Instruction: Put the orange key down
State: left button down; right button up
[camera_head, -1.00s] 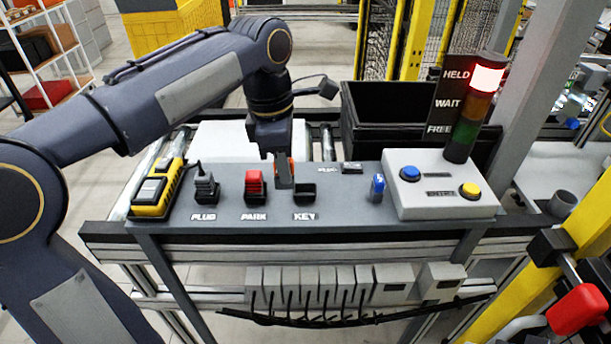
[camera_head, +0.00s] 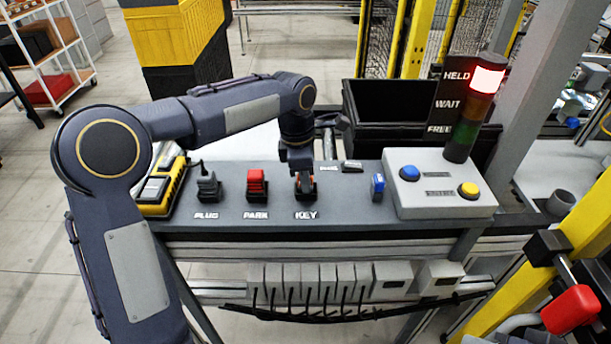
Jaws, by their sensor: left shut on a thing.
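My left gripper (camera_head: 304,184) points down over the KEY position on the grey panel (camera_head: 337,208). It is shut on the orange key (camera_head: 313,183), of which only a small orange patch shows between and beside the fingers. The black KEY holder (camera_head: 305,195) is mostly hidden under the gripper, just behind the KEY label. I cannot tell whether the key sits in the holder or just above it. My right gripper is not in view.
A blue piece (camera_head: 377,184) and a button box (camera_head: 438,184) stand to the right. The signal tower's top lamp (camera_head: 487,78) glows red beside HELD. A black bin (camera_head: 400,110) is behind.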

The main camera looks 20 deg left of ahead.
pick_arm(q)
jog(key=shift+s+f+b, duration=0.25)
jog(key=shift+f+b, duration=0.2)
jog(key=shift+f, duration=0.25)
jog(key=c, duration=1.3)
grip_release()
jog(key=shift+f, duration=0.15)
notch_tip(320, 180, up, 13)
jog(key=a+p, duration=0.1)
jog(key=s+a+r+m+t, duration=0.1)
jog(key=s+a+m, duration=0.3)
jog(key=s+m, duration=0.3)
jog(key=s+f+m+t+h, duration=0.1)
jog(key=s+f+m+t, duration=0.1)
jog(key=s+f+m, duration=0.4)
jog(key=s+f+m+t+h, duration=0.1)
jog(key=s+f+m, duration=0.5)
jog(key=s, duration=0.8)
jog(key=shift+s+a+f+m+t, duration=0.2)
jog(key=shift+s+a+m+t, duration=0.15)
jog(key=shift+t, duration=0.25)
